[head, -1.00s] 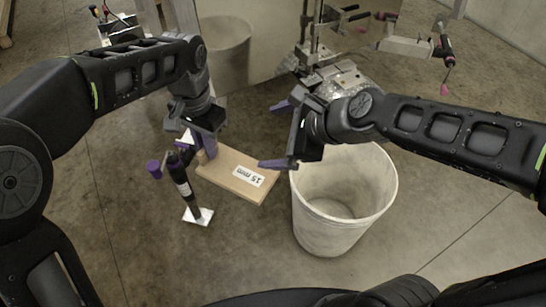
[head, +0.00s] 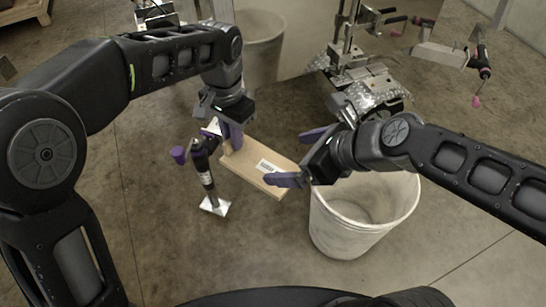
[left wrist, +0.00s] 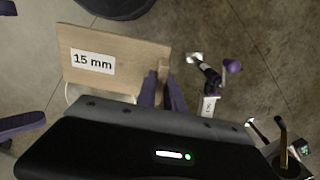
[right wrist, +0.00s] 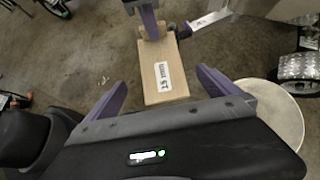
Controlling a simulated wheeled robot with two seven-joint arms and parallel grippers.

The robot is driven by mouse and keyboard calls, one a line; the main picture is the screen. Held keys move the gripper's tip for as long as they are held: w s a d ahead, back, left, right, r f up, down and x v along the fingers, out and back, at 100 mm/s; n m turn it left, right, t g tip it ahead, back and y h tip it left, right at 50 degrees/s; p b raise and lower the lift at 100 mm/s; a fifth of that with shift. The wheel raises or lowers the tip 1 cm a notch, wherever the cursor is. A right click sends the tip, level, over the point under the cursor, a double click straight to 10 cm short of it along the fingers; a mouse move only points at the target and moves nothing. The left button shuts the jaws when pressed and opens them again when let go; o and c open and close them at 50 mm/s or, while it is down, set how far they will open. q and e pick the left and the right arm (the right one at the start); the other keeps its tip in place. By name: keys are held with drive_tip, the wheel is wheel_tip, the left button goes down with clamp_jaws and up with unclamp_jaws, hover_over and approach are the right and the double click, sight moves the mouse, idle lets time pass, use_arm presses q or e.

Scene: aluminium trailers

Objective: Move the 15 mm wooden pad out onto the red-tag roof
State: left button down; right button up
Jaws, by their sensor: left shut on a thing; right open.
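The wooden pad (head: 245,167) is a pale flat board with a white label. The label reads 15 mm in the left wrist view (left wrist: 138,78). My left gripper (head: 231,142) is shut on one end of it and holds it out level, apparently above the floor. My right gripper (head: 300,158) is open, with the pad's free end close to its fingers. In the right wrist view the pad (right wrist: 160,97) extends toward the gap between these fingers; contact is not clear. I cannot make out a red tag or tell which surface is the roof.
A pale bucket (head: 335,225) stands under my right arm. A black upright tool with a purple knob (head: 179,155) and white foot stands left of the pad. Shiny metal parts and clamps (head: 365,85) are at the back right. The floor in front is bare.

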sight(258, 162)
drive_tip(key=x, duration=1)
drive_tip(key=shift+w+a+f, duration=0.15)
drive_tip(key=shift+a+f, duration=0.05)
drive_tip(key=shift+f, duration=0.05)
drive_tip(key=shift+c, duration=0.4)
drive_tip(key=c, duration=1.4)
use_arm(q)
drive_tip(key=c, duration=1.4)
unclamp_jaws()
drive_tip(key=shift+o, duration=0.2)
drive_tip(key=shift+r, duration=0.1)
wheel_tip(258, 162, up, 7)
drive_tip(key=shift+r, duration=0.15)
